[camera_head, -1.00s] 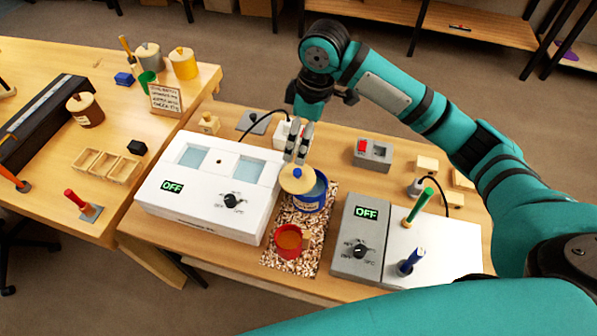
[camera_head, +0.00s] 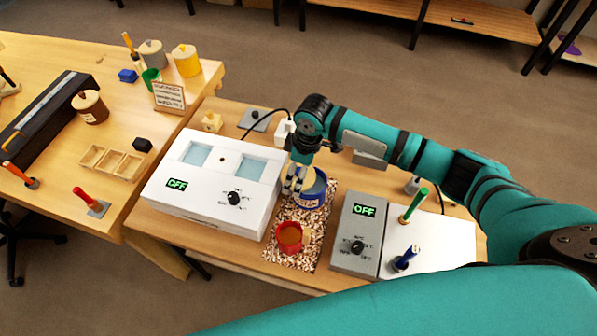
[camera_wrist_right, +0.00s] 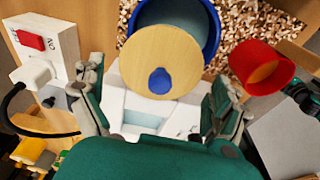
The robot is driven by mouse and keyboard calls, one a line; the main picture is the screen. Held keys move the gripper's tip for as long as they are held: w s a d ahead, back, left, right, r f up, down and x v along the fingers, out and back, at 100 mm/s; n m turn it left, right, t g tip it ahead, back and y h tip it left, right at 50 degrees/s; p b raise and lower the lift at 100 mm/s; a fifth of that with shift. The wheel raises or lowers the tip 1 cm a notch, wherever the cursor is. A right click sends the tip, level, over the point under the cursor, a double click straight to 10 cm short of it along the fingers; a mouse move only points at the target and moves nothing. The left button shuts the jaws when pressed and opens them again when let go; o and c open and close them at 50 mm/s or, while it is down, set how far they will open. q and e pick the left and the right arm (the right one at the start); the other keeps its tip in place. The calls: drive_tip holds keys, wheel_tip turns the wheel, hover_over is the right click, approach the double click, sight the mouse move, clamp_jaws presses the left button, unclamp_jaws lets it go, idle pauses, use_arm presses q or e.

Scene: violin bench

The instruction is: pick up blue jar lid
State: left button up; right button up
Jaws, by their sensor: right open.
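The blue jar lid (camera_wrist_right: 160,50) is a round wooden disc with a blue knob in its middle. In the head view the lid (camera_head: 307,181) is mostly behind my fingers. It lies off-centre over the open blue jar (camera_head: 321,186), whose inside and rim (camera_wrist_right: 208,28) show beside it in the wrist view. I cannot tell what supports its other edge. My right gripper (camera_head: 293,186) is open above the lid. In the wrist view its two fingers (camera_wrist_right: 157,78) stand on either side of the knob, apart from it. My left gripper is not in view.
A red cup (camera_head: 290,238) stands in front of the jar on the wood-chip bed (camera_head: 300,261). A white two-well heater box (camera_head: 215,185) is close on the left. A grey control box (camera_head: 352,238) is on the right, with upright green and blue-handled tools beyond it.

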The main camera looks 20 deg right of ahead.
drive_tip(key=shift+a+f, duration=0.1)
drive_tip(key=shift+c, duration=0.4)
drive_tip(key=c, duration=1.1)
drive_tip(key=shift+o, duration=0.2)
